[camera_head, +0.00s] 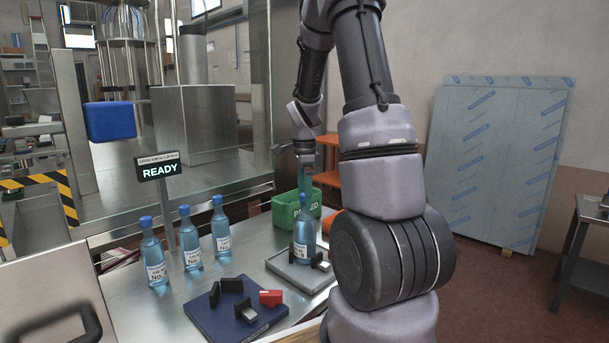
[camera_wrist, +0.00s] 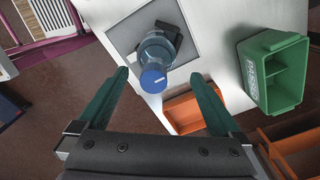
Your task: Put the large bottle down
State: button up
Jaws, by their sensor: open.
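A clear blue bottle (camera_head: 304,236) with a white label stands upright on a grey tray (camera_head: 285,268), between small black blocks. Its blue cap shows in the wrist view, where the bottle (camera_wrist: 157,50) is seen from above. My gripper (camera_head: 305,185) is above this bottle in the head view. In the wrist view my gripper (camera_wrist: 160,76) has its two green fingers wide apart, one on each side of the cap, with visible gaps. Nothing is held. My arm hides part of the tray's right side in the head view.
Three similar bottles (camera_head: 189,240) stand in a row at the left. A dark blue mat (camera_head: 215,318) bears black pieces and a red one. A green bin (camera_head: 285,213) stands behind the tray, with orange bins (camera_head: 328,182) near it. A READY sign (camera_head: 159,170) stands behind the row.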

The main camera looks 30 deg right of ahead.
notch_tip(320, 180, up, 9)
jog(key=shift+f, duration=0.2)
jog(key=s+a+r+n+t+y, duration=0.1)
jog(key=s+a+r+n+t, duration=0.2)
jog(key=s+a+r+n, duration=0.3)
jog(key=s+a+r+n+t+y, duration=0.1)
jog(key=s+a+r+n+t, duration=0.3)
jog(key=s+a+r+n, duration=0.3)
jog(key=shift+s+a+r+n, duration=0.3)
jog(key=shift+s+n, duration=1.6)
jog(key=shift+s, duration=1.4)
